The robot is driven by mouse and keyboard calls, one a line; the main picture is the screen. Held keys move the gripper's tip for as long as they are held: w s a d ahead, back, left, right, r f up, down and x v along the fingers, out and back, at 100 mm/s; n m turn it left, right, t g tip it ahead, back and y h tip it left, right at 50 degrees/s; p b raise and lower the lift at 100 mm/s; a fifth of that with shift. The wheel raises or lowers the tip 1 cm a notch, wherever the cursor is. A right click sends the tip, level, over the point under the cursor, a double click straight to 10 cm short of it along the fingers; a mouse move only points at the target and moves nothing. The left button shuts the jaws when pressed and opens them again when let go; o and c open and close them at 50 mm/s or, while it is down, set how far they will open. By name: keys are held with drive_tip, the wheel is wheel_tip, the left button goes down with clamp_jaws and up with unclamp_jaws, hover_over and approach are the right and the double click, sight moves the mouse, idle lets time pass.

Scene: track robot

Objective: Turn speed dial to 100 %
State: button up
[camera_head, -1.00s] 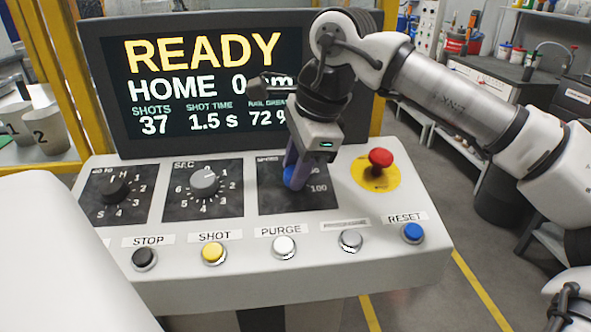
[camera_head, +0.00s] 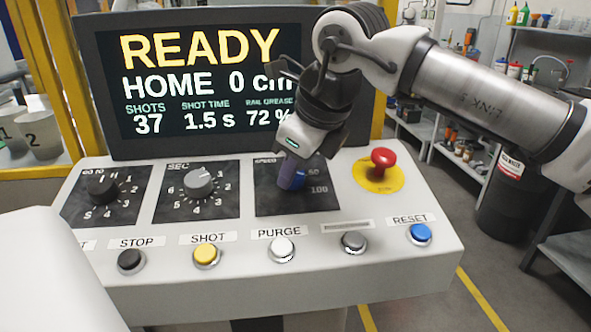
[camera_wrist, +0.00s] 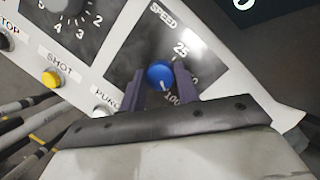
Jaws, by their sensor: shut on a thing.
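The speed dial's blue knob (camera_wrist: 160,75) sits on a dark plate marked SPEED in the wrist view. Its short white mark is at the lower edge of the knob, on the side towards the partly covered 100 label. The 25 label is clear; the label between is mostly hidden by a finger. My gripper (camera_wrist: 160,82) is shut on the knob, one finger on each side. In the head view my gripper (camera_head: 292,180) reaches down onto the speed plate (camera_head: 275,203), where the 50 and 100 labels show and most of the knob is hidden.
A red emergency button (camera_head: 382,160) stands just right of the speed plate. The SEC dial (camera_head: 198,183) is to its left. Several push buttons, including PURGE (camera_head: 282,249) and RESET (camera_head: 420,234), line the front. The screen (camera_head: 205,85) reads READY and rises behind.

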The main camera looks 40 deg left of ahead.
drive_tip(key=shift+m, duration=0.4)
drive_tip(key=o, duration=1)
drive_tip(key=shift+c, duration=0.2)
drive_tip(key=shift+r, duration=0.1)
drive_tip(key=v, duration=1.3)
drive_tip(key=shift+d+r+p, duration=0.15)
drive_tip(key=shift+r+p, duration=0.1)
drive_tip(key=shift+p, duration=0.15)
